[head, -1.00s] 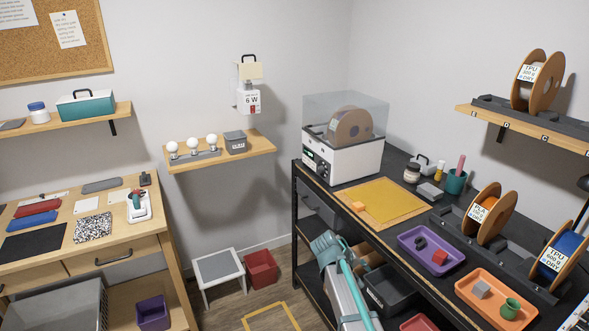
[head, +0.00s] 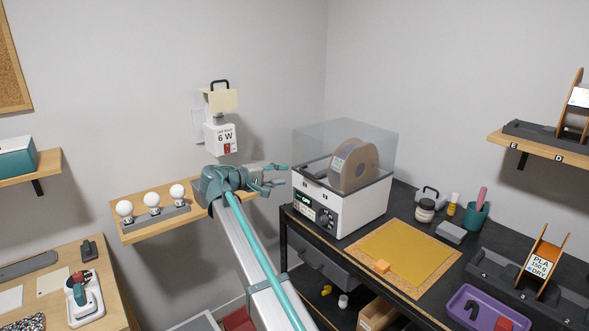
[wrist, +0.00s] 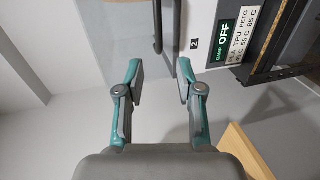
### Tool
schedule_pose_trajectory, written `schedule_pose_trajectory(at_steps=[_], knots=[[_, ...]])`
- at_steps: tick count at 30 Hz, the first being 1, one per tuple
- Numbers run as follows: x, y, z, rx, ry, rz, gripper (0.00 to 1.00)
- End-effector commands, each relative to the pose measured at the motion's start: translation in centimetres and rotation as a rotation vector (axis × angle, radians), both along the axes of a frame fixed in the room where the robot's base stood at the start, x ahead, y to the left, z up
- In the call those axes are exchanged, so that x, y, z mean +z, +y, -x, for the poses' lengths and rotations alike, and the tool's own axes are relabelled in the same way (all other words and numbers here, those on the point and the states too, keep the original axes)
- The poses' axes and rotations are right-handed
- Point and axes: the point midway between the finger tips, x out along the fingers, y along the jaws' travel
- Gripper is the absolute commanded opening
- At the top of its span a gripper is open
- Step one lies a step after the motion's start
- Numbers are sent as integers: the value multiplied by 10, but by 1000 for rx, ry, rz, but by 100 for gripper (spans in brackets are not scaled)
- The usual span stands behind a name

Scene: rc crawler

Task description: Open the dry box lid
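The dry box (head: 341,205) is a white base with a clear lid (head: 318,145) on the black workbench. The lid is down on the base, and a brown filament spool (head: 354,165) stands inside. My gripper (head: 279,175) is open and empty, left of the dry box at about the height of the lid's lower edge. In the wrist view my gripper (wrist: 161,82) has its two fingers spread apart. Beyond them show the box's front panel with an OFF display (wrist: 224,42) and a dark bar (wrist: 157,28), likely the lid handle. No contact is visible.
A wall shelf with several white bulbs (head: 152,199) lies behind my arm. A wall-mounted 6 W unit (head: 221,138) hangs above it. Free space surrounds my gripper.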

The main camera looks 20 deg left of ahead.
Motion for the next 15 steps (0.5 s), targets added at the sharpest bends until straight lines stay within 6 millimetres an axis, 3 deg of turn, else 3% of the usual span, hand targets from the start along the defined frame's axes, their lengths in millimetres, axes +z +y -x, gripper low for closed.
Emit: schedule_pose_trajectory(at_steps=[5,15], knots=[[-1,-8,-10,-4,7,17,37],[-12,-34,-59,-3,8,15,37]])
